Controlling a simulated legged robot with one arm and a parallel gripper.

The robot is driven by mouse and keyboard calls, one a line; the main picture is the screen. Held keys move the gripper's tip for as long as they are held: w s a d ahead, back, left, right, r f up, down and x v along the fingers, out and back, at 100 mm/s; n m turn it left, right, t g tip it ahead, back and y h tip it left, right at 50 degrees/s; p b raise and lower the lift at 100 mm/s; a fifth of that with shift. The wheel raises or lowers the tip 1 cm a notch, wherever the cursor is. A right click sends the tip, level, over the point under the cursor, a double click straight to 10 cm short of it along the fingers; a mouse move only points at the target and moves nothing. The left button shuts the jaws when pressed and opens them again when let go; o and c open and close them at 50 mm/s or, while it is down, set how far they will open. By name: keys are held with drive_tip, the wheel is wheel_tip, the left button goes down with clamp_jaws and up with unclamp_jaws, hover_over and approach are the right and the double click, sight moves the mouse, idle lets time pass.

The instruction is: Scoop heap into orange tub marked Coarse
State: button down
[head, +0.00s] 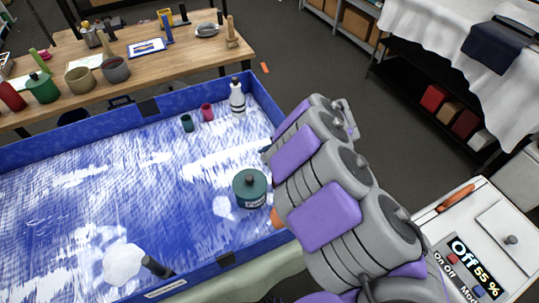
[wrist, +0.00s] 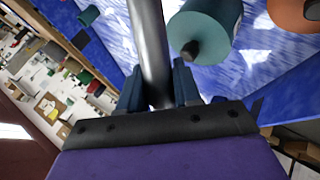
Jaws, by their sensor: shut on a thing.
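My gripper (wrist: 158,88) is shut on a dark grey cylindrical handle (wrist: 148,40) in the wrist view; the handle's far end is out of frame, so the tool's type is unclear. In the head view my arm hides the gripper almost fully. An orange tub (head: 275,217) peeks out beside my arm and shows at the wrist view's top right (wrist: 290,12). No Coarse mark is readable. A larger white heap (head: 122,264) lies at the blue tray's front, and a smaller white patch (head: 223,207) lies left of a green lidded tub (head: 250,190).
The blue walled tray (head: 75,155) has white streaks on its floor. A white bottle (head: 237,100) and two small cups stand at the back. A wooden bench (head: 180,50) with pots is behind; a white cabinet (head: 470,215) is right.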

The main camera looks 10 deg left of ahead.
drive_tip(key=shift+s+a+f+t+b, duration=0.1)
drive_tip(key=shift+s+f+t+b, duration=0.2)
drive_tip(key=shift+b, duration=0.6)
drive_tip(key=shift+s+f+n+b, duration=0.1)
drive_tip(key=shift+f+n+b, duration=0.15)
drive_tip(key=shift+b, duration=0.35)
drive_tip(key=shift+a+t, duration=0.1)
drive_tip(key=shift+t, duration=0.2)
drive_tip(key=shift+s+h, duration=0.15)
drive_tip(key=shift+h, duration=0.15)
drive_tip(key=shift+s+a+f+n+t+h+b, duration=0.2)
drive_tip(key=shift+s+f+n+t, duration=0.2)
drive_tip(key=shift+f, duration=0.2)
drive_tip(key=shift+s+a+f+n+t+h+b, duration=0.15)
drive_tip(key=shift+s+f+t, duration=0.1)
drive_tip(key=shift+f+t, duration=0.3)
drive_tip(key=shift+d, duration=0.1)
drive_tip(key=shift+w+r+p, duration=0.1)
drive_tip(key=shift+r+p, duration=0.05)
drive_tip(key=shift+p, duration=0.25)
